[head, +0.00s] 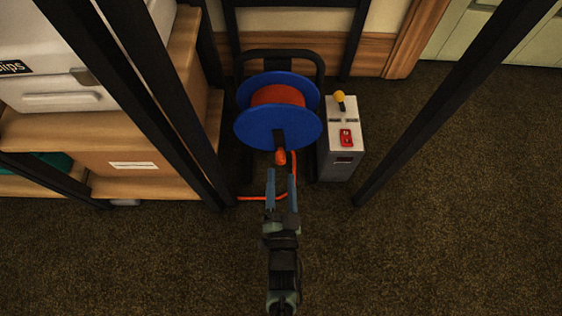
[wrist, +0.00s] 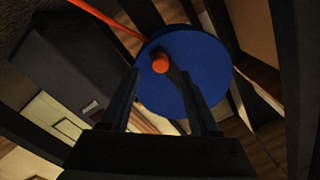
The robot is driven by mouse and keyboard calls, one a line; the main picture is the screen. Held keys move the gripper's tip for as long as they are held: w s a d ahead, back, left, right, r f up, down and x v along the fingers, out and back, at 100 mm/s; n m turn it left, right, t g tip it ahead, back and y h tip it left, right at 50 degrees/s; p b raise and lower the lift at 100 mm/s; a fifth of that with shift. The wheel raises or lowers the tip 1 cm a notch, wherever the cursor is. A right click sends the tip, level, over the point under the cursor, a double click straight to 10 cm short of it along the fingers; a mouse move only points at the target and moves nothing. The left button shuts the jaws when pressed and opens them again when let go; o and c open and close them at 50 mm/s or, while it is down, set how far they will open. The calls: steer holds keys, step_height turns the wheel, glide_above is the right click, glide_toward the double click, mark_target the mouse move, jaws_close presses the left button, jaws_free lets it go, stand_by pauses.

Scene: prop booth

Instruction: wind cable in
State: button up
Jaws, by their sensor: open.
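The cable reel has blue discs (head: 258,132) and stands in a black frame, with orange cable (head: 278,95) wound between the discs. A crank with an orange knob (head: 281,157) sticks out from its near face. Loose orange cable (head: 262,198) runs down from the reel and across the carpet to the left, partly behind my gripper. My gripper (head: 281,174) is open just in front of the knob. In the wrist view, the orange knob (wrist: 160,63) and blue disc (wrist: 195,88) show beyond and between the open fingers (wrist: 163,75). Contact with the knob cannot be seen.
A grey box (head: 342,165) with a yellow-topped lever (head: 340,98) and a red switch (head: 347,137) stands right of the reel. Wooden shelves (head: 195,90) are at left. Black posts (head: 445,110) flank the reel. Open carpet (head: 450,250) lies at right.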

mark_target(281, 164)
steer(key=w+b, duration=0.2)
steer(key=w, duration=0.2)
steer(key=shift+w+f, duration=0.15)
steer(key=shift+w, duration=0.15)
steer(key=shift+w+r, duration=0.2)
steer(key=shift+w, duration=0.45)
jaws_close()
steer(key=shift+a, duration=0.1)
stand_by(0.5)
